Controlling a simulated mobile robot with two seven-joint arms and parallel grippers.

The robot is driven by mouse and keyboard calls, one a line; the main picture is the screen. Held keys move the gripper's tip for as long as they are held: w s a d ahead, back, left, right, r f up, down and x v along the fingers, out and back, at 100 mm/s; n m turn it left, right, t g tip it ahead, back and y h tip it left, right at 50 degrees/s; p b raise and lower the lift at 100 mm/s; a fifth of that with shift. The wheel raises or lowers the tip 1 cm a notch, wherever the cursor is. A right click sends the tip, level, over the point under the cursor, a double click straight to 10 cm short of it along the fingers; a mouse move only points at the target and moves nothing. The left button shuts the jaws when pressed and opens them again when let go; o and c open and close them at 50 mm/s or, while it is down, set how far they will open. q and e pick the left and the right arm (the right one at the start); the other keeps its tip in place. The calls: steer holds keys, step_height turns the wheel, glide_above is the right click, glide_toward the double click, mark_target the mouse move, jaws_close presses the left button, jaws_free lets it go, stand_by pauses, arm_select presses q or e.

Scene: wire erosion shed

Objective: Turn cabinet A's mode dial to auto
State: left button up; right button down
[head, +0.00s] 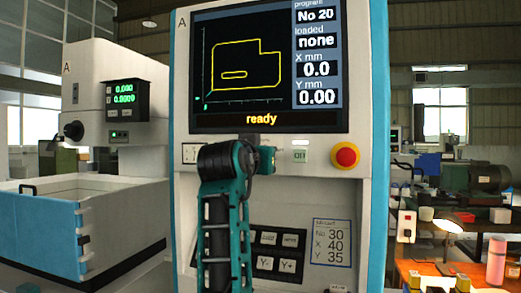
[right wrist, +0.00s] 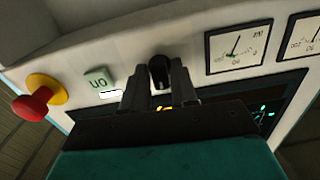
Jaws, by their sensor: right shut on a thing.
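Cabinet A (head: 182,235) stands tall in the middle of the head view, marked A at its top left. Its mode dial (right wrist: 157,66) is a black knob on the pale panel in the right wrist view. My right gripper (right wrist: 160,82) has its two dark fingers on either side of the knob, shut on it. In the head view my right arm and gripper (head: 262,158) reach up to the panel strip below the screen and hide the dial. The dial's markings and pointer position cannot be read. My left gripper is not in view.
Right of the dial are a green button (head: 300,156) and a red emergency stop (head: 345,156); gauges (right wrist: 238,46) are on its other side. The screen (head: 250,75) reads "ready". A keypad (head: 277,250) sits below. Another machine (head: 110,90) stands left, an orange workbench (head: 455,278) right.

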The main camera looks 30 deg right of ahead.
steer(key=shift+f+n, duration=0.15)
steer(key=shift+n, duration=0.15)
stand_by(0.4)
steer(key=c, duration=1.1)
jaws_free()
steer(key=shift+o, duration=0.2)
steer(key=b+v, duration=0.2)
steer(key=v, duration=1.1)
steer(key=shift+d, duration=0.1)
